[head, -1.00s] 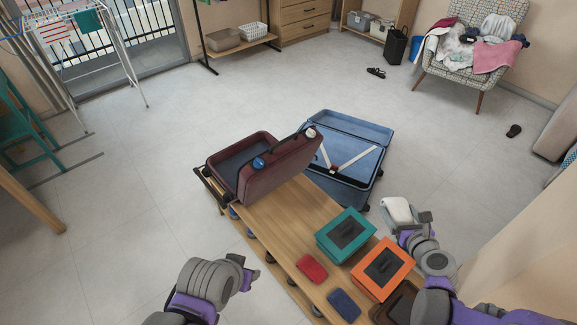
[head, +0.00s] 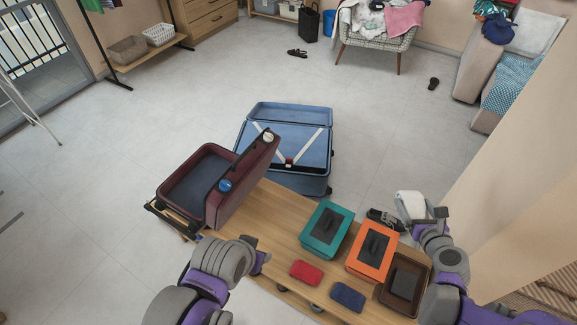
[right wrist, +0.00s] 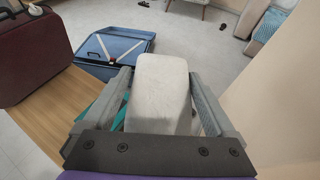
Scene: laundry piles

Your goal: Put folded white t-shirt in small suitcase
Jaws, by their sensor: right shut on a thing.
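The folded white t-shirt (right wrist: 162,85) is held between the fingers of my right gripper (right wrist: 163,100) in the right wrist view. In the head view the t-shirt (head: 411,205) shows as a pale bundle at the right gripper, past the bench's right end. The small suitcase is probably the maroon one (head: 190,195), open at the left end of the wooden bench, its lid standing up; its visible inside looks empty. A larger blue suitcase (head: 284,180) lies open on the floor behind the bench. My left gripper (head: 258,258) is above the bench's front edge; its finger gap is unclear.
The wooden bench (head: 262,212) has a bare stretch beside the maroon suitcase. A teal box (head: 318,245), an orange box (head: 355,262), a brown box (head: 390,298), a red pouch (head: 306,272) and a blue pouch (head: 348,297) occupy its right part. A wall stands close at right.

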